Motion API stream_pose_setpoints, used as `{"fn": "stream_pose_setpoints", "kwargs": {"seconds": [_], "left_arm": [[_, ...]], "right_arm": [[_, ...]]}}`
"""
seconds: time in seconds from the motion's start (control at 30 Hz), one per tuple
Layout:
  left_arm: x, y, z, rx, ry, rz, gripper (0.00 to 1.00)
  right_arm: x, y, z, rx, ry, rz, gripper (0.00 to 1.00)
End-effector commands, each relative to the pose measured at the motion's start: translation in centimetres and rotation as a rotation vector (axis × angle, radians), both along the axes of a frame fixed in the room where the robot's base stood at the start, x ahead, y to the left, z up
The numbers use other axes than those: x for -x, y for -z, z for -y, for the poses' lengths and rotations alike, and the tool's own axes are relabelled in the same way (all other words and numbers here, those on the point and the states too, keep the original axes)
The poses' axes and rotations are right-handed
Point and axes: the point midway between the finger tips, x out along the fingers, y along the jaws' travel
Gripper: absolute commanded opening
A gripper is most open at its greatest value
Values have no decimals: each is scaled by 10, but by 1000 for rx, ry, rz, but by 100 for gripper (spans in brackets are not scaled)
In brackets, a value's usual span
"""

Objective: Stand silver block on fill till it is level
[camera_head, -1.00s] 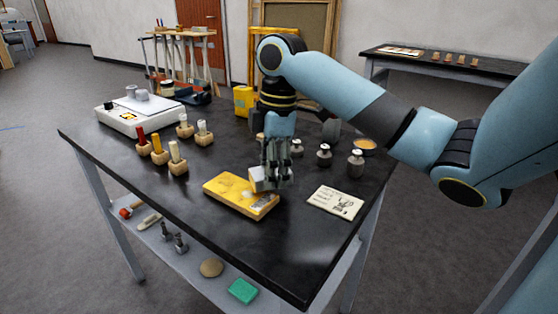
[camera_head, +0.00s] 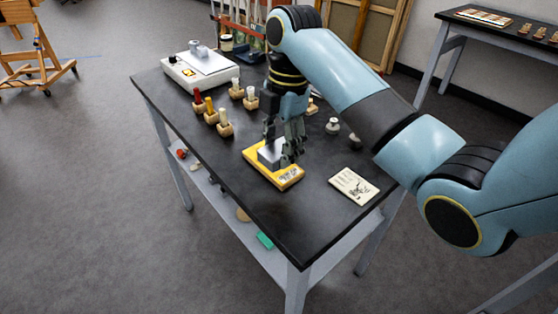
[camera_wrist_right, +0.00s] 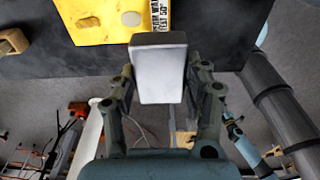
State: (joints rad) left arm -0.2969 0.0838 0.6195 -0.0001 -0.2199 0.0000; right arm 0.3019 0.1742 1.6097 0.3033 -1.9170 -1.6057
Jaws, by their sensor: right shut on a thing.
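The silver block (camera_head: 269,156) is a small grey-silver block over the yellow gilt fragment (camera_head: 287,181), which lies flat on the dark table. My right gripper (camera_head: 280,152) is shut on the block, with a finger on either side. In the right wrist view the block (camera_wrist_right: 158,70) sits between both fingers, its pale face towards the camera. My left gripper is not in view.
A white card (camera_head: 353,186) lies right of the fragment. Several handled tools in wooden blocks (camera_head: 225,128) stand to the left, and a white hotplate (camera_head: 200,72) behind them. Small metal weights (camera_head: 332,126) stand behind the card. The table's front is clear.

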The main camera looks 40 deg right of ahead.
Motion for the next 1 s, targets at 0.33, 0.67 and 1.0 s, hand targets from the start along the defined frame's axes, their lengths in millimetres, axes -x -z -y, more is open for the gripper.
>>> {"fn": "stream_pose_setpoints", "kwargs": {"seconds": [0.33, 0.67, 1.0], "left_arm": [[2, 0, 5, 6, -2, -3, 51], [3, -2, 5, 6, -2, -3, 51], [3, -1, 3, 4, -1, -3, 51]], "right_arm": [[-40, 26, 25, 0, 0, 3, 3], [-40, 64, 25, 1, -1, 3, 3], [-39, 68, 25, 1, 0, 3, 48]]}}
